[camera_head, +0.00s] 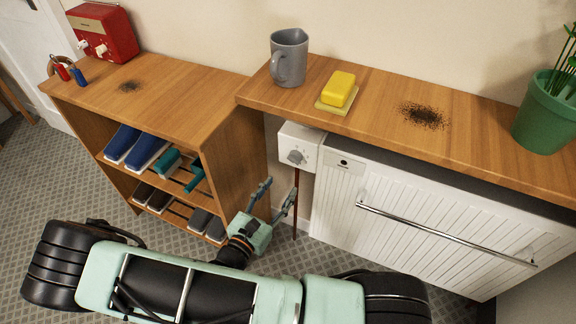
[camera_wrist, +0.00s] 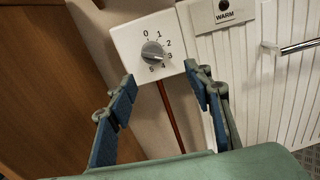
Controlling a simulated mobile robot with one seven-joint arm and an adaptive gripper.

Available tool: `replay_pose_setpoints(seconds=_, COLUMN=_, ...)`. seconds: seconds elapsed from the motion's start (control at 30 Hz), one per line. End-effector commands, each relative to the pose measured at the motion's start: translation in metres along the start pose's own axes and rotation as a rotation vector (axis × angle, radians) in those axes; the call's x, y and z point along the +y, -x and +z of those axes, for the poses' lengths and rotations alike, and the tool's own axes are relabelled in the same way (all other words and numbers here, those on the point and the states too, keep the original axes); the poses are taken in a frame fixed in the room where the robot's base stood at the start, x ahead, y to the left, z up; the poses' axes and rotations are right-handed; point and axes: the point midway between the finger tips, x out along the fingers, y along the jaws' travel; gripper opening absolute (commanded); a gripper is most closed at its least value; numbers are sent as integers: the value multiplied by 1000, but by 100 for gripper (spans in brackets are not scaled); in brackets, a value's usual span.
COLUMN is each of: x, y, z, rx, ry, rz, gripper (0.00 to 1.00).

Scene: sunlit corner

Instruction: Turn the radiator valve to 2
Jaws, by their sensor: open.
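The radiator valve is a white box with a round grey knob (camera_wrist: 152,52), ringed by the numbers 0 to 5 in the wrist view. The knob's pointer seems to face lower right, near 3 and 4, but it is too small to be sure. The knob also shows in the head view (camera_head: 296,156), on the box at the radiator's left end. My gripper (camera_head: 279,188) is open and empty, below and in front of the valve. In the wrist view my gripper's fingers (camera_wrist: 160,74) stand apart below the knob, not touching it.
The white radiator (camera_head: 420,215) has a chrome rail (camera_head: 440,232) and a WARM label. A copper-coloured pipe (camera_wrist: 171,115) runs down from the valve. The wooden shelf (camera_head: 470,135) above holds a mug, a yellow block on a tray and a plant. A shoe rack (camera_head: 225,150) stands left.

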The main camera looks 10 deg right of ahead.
Motion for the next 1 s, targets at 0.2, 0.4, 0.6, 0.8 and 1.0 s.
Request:
replay_pose_setpoints(seconds=0.2, x=8, y=-9, z=0, rx=-32, ry=38, rz=50, gripper=47)
replay_pose_setpoints(seconds=0.4, x=8, y=-43, z=0, rx=-32, ry=37, rz=47, gripper=47)
replay_pose_setpoints(seconds=0.6, x=10, y=-80, z=1, rx=-30, ry=36, rz=45, gripper=47)
replay_pose_setpoints(seconds=0.8, x=12, y=-103, z=2, rx=-28, ry=35, rz=47, gripper=47)
replay_pose_setpoints(seconds=1.0, x=12, y=-108, z=3, rx=-27, ry=35, rz=48, gripper=47)
